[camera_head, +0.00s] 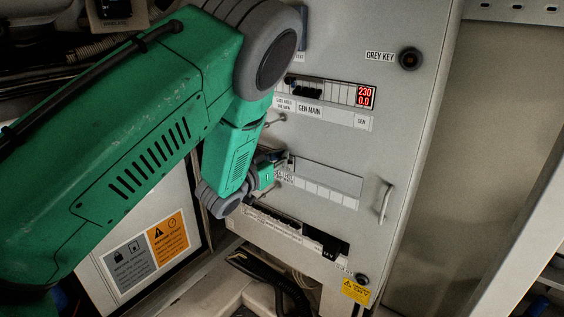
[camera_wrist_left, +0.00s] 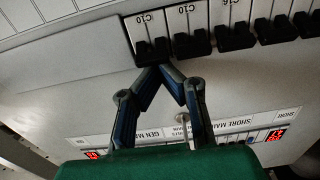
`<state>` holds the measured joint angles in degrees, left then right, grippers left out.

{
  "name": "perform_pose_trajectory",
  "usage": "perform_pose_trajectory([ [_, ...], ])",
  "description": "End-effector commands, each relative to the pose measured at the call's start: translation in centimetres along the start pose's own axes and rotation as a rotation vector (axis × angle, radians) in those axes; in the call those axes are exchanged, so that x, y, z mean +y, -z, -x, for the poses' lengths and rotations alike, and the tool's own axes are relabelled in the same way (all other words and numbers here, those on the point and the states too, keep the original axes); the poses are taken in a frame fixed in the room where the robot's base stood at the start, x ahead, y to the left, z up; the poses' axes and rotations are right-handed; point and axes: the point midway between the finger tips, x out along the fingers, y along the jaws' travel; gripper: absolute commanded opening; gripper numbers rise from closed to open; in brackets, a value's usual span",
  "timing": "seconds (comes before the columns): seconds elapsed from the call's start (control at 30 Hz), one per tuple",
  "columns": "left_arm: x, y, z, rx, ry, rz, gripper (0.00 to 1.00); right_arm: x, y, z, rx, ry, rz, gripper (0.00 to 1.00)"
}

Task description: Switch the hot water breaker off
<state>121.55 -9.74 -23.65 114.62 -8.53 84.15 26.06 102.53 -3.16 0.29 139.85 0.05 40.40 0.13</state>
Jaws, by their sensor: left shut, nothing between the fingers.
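A grey electrical panel (camera_head: 345,130) carries rows of breakers. My left gripper (camera_head: 283,159) is at the left end of the middle breaker row (camera_head: 325,181) in the head view. In the left wrist view, which is upside down, its fingertips (camera_wrist_left: 166,70) are together and empty. They are right at the edge of black breaker toggles (camera_wrist_left: 195,43), close to the first two marked C10; I cannot tell whether they touch. The labels of this row are too small or hidden to read, so I cannot tell which breaker is the hot water one. My right gripper is not in view.
The row above has a GEN MAIN label (camera_head: 310,110) and a red display (camera_head: 366,97). A metal handle (camera_head: 385,203) sticks out right of the breaker row. Another row (camera_head: 295,226) is below.

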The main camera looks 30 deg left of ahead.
Motion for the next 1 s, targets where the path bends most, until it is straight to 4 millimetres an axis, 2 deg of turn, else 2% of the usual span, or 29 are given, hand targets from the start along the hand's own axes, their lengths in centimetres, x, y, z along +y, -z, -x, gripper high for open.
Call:
perform_pose_trajectory([
  [0.6,-0.5,-2.1,0.0,-0.002,0.001,0.004,0.0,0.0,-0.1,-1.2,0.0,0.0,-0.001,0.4],
  [0.73,-0.3,-1.9,0.1,-0.002,0.001,0.002,0.0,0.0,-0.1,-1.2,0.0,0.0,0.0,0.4],
  [1.0,-0.3,-1.6,1.9,-0.001,0.002,0.003,0.0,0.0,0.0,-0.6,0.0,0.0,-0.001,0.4],
])
